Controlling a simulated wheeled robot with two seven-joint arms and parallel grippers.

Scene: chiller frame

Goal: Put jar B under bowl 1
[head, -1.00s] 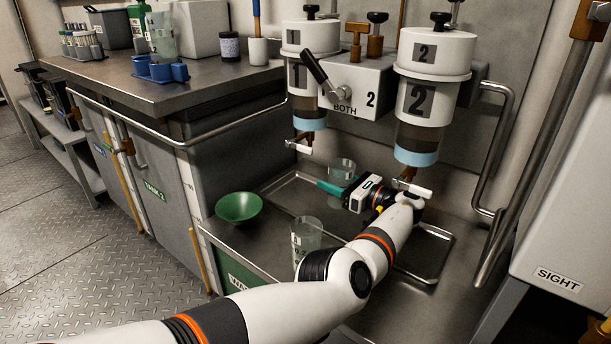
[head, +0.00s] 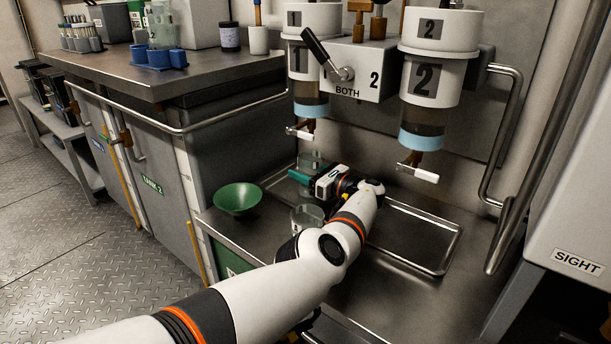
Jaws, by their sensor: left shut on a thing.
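Bowl 1 (head: 309,92) is a white cylinder marked 1, with a clear and blue lower part and a tap (head: 300,132) beneath. Bowl 2 (head: 428,82) hangs to its right. My left gripper (head: 300,177) is shut on a clear jar (head: 313,160), below bowl 1's tap and low over the sink area. I cannot read the jar's letter, nor tell whether its base touches the tray. A second clear jar (head: 305,214) stands nearer me, partly hidden by my left arm; its letter is not readable. My right gripper is not in view.
A green bowl-shaped funnel (head: 238,198) sits on the bench corner at left. A metal tray (head: 447,262) lies empty under bowl 2. A lever (head: 320,48) on the block between the bowls points up left. A bent pipe (head: 497,140) stands at right.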

